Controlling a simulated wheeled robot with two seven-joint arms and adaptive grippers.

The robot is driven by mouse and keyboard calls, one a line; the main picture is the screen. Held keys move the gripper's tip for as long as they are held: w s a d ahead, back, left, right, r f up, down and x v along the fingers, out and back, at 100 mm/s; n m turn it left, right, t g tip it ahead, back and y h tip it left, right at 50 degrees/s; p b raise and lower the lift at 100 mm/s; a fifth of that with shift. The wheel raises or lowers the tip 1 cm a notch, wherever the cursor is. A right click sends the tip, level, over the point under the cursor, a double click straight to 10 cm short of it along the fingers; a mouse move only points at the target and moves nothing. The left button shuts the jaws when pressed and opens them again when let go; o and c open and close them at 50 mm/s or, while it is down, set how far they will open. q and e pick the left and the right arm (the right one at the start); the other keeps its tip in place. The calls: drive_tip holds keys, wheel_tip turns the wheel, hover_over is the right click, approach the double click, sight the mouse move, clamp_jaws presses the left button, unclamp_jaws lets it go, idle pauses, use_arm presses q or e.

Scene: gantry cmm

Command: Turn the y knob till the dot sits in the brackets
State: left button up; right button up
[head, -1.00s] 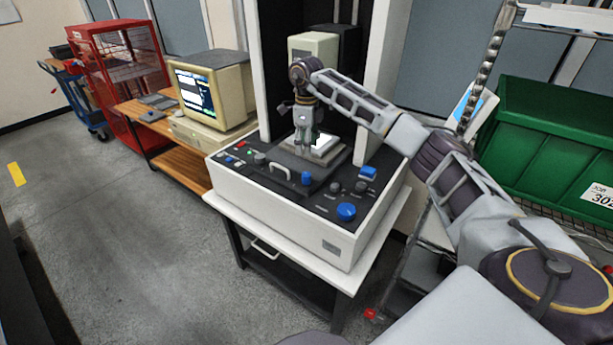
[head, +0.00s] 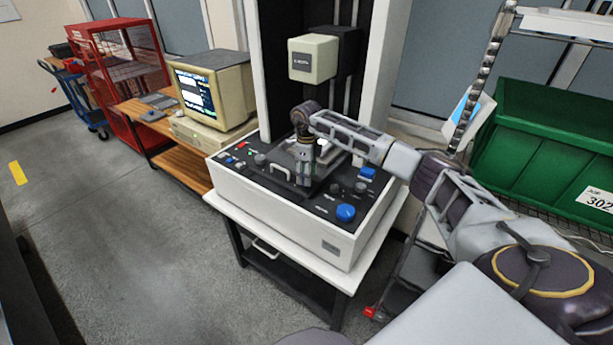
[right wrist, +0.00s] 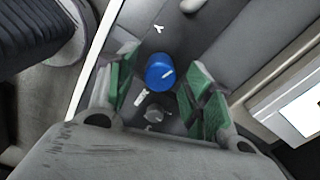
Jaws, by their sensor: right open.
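The blue y knob (right wrist: 160,72) shows in the right wrist view, with a white pointer line and a letter Y printed beside it. My right gripper (right wrist: 162,90) is open, its green-padded fingers on either side of the knob. I cannot tell whether they touch it. In the head view my right gripper (head: 305,180) points down over the front of the console (head: 285,225) and hides this knob. The monitor (head: 212,90) is lit, but a dot and brackets are too small to make out. My left gripper is out of view.
A small grey knob (right wrist: 155,114) sits close to the y knob. A large blue knob (head: 345,212) and a blue control (head: 367,173) are further right on the console. The cream head (head: 313,58) hangs above. A green bin (head: 545,140) stands at right.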

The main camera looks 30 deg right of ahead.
drive_tip(key=shift+f, duration=0.85)
drive_tip(key=shift+c, duration=0.2)
drive_tip(key=c, duration=1)
